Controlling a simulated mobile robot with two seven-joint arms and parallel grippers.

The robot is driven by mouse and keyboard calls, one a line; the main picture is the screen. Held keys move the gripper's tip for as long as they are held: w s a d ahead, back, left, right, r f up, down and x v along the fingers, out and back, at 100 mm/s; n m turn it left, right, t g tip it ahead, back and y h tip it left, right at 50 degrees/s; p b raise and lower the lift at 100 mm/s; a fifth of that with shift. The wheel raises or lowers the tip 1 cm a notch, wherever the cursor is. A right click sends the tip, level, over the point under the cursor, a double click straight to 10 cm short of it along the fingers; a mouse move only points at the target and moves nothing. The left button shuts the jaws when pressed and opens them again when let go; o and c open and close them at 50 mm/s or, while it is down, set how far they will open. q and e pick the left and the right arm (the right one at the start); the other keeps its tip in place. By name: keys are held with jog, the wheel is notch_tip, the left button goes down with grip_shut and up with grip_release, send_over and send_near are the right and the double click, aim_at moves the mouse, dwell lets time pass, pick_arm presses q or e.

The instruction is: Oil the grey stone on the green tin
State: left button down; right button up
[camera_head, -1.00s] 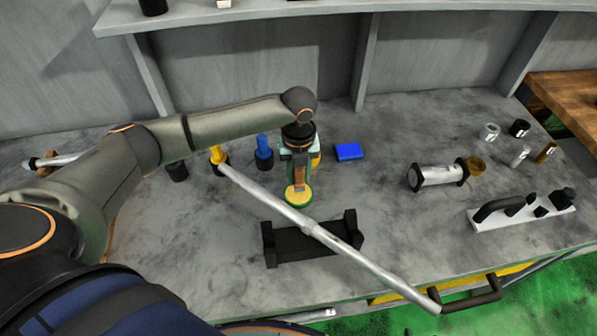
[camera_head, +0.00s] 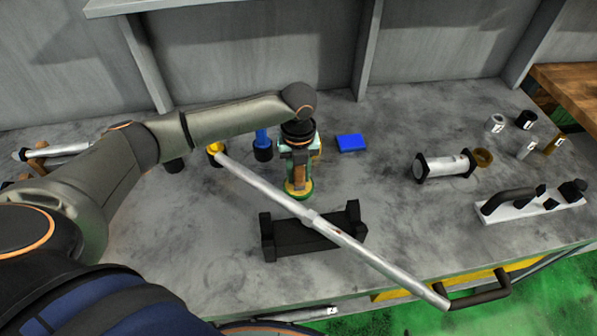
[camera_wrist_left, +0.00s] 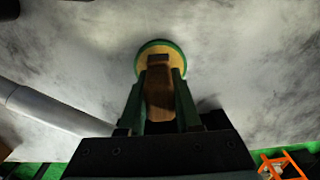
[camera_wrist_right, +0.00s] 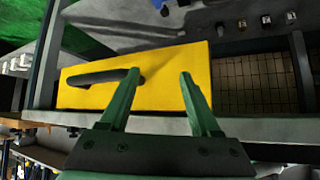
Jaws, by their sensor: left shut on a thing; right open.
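The green tin (camera_head: 299,197) stands on the grey bench, with a yellowish round top; it also shows in the left wrist view (camera_wrist_left: 183,51). My left gripper (camera_head: 299,166) points down over it, shut on a brown wood-like piece (camera_wrist_left: 159,95). The piece's lower end overlaps the tin's top; I cannot tell whether they touch. A small dark block (camera_wrist_left: 158,58) shows at that end; I cannot tell whether it is the grey stone or part of the held piece. My right gripper (camera_wrist_right: 158,82) is open and empty before a yellow drawer front (camera_wrist_right: 165,75).
A long silver rod (camera_head: 380,261) lies across a black cradle (camera_head: 285,238) in front of the tin. Blue (camera_head: 262,142) and yellow-topped (camera_head: 215,149) bottles stand behind left. A blue box (camera_head: 351,143) lies behind right.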

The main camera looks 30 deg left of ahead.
pick_arm(q)
jog(key=shift+f, duration=0.5)
dwell(0.5)
jog(key=shift+s+f, duration=0.1)
jog(key=shift+f, duration=0.05)
dwell(2.0)
jog(key=shift+p, duration=0.4)
notch_tip(320, 180, up, 5)
jog(key=p, duration=0.5)
jog(key=shift+r, duration=1.1)
jog(key=shift+r, duration=0.1)
